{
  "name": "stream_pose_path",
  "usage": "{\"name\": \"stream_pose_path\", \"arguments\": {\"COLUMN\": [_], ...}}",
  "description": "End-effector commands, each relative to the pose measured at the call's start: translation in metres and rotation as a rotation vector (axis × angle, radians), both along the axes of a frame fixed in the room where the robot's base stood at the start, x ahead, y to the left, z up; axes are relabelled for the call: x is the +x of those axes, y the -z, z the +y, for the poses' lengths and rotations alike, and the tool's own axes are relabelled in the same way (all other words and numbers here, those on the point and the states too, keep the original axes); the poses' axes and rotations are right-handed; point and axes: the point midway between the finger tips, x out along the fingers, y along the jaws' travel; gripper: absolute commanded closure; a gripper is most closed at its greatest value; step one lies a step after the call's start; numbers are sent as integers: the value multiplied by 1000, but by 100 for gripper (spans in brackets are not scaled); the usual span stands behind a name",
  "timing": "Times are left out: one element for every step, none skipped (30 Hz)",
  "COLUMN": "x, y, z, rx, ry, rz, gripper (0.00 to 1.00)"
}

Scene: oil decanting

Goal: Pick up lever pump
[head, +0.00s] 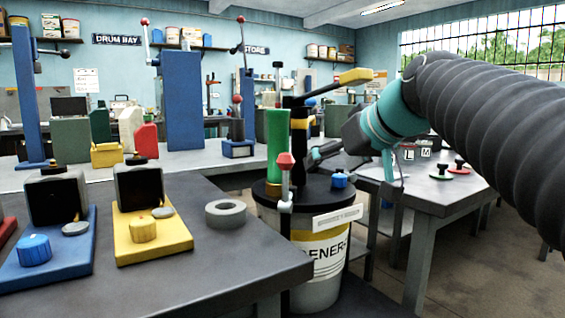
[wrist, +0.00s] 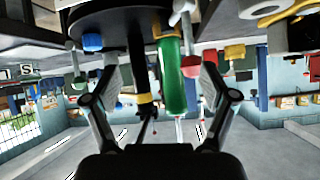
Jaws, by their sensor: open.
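The lever pump looks to be the black upright tube (head: 299,150) with yellow bands and a yellow-ended lever (head: 355,76). It stands on the black lid of a white and yellow drum. A green cylinder (head: 276,145) stands close beside it. My gripper (head: 322,155) is open, just right of the black tube in the head view. In the wrist view, which is upside down, the open fingers of my gripper (wrist: 160,70) flank both the black tube (wrist: 138,60) and the green cylinder (wrist: 171,75). I see no clear contact; exact depth cannot be told.
A red-topped grey rod (head: 285,162) and a blue cap (head: 339,180) are also on the drum (head: 325,245). A grey table (head: 220,250) at left holds blue and yellow stands and a grey ring (head: 227,213). Another table (head: 430,198) stands at right.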

Motion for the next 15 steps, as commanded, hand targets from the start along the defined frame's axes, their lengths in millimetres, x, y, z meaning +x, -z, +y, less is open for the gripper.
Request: {"name": "stream_pose_path", "arguments": {"x": [15, 22, 29, 33, 37, 42, 45, 47, 49, 51, 52, 54, 55, 58, 61], "y": [-10, -19, -30, -38, -44, -53, -57, -62, -67, -70, -73, -74, -75, -75, -74], "z": [5, 8, 12, 15, 17, 20, 21, 23, 25, 26, 27, 28, 30, 31, 35], "rx": [8, 13, 19, 20, 23, 26, 26, 28, 29, 29, 30, 31, 32, 31, 32], "ry": [-34, -53, -80, -97, -113, -132, -145, -155, -167, -175, -181, -187, -190, -191, -193], "rz": [-43, -67, -98, -121, -140, -166, -181, -196, -210, -220, -228, -234, -238, -239, -241], "gripper": [16, 16, 16, 16, 16, 16, 16, 16, 16, 16, 16, 16, 16, 16, 16]}}
